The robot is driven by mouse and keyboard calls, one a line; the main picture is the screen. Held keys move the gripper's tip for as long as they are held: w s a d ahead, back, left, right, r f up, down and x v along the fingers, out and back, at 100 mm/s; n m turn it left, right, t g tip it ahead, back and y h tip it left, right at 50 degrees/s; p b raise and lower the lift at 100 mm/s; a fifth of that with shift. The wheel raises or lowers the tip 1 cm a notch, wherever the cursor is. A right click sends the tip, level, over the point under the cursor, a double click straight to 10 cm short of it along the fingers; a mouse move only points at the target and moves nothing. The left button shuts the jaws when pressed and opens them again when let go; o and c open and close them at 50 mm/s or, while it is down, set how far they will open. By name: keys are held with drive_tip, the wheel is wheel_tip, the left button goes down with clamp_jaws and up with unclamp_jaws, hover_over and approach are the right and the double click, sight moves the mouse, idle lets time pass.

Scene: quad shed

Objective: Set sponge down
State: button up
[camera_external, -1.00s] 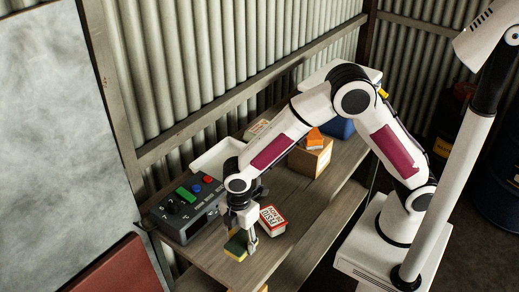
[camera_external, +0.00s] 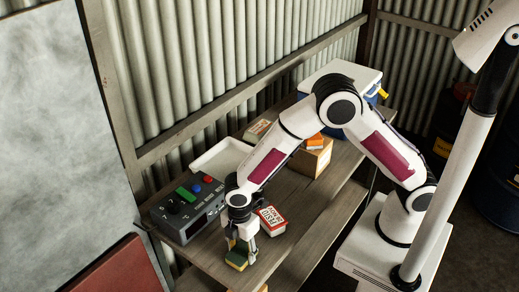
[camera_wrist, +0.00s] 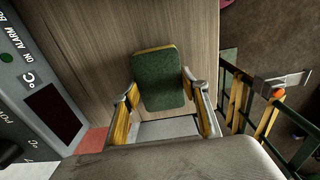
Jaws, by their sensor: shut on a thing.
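The green and yellow sponge (camera_external: 236,260) is at the near end of the wooden bench (camera_external: 290,205). My gripper (camera_external: 241,247) points down and is shut on the sponge. In the wrist view, the green face of the sponge (camera_wrist: 160,80) shows between the two fingertips of my gripper (camera_wrist: 160,86), with a yellow edge at its top. The sponge is at or just above the bench top; I cannot tell whether it touches.
A grey control box (camera_external: 186,211) with coloured buttons stands left of my gripper. A red and white packet (camera_external: 272,216) lies close to its right. Farther back are a white tray (camera_external: 218,157) and a cardboard box (camera_external: 312,160). The bench edge is near the sponge.

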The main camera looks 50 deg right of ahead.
sight(242, 251)
drive_tip(key=shift+f, duration=0.15)
drive_tip(key=o, duration=0.7)
wheel_tip(242, 251, up, 12)
idle(1.0)
drive_tip(key=shift+w+r, duration=0.1)
drive_tip(key=shift+r, duration=0.1)
idle(0.5)
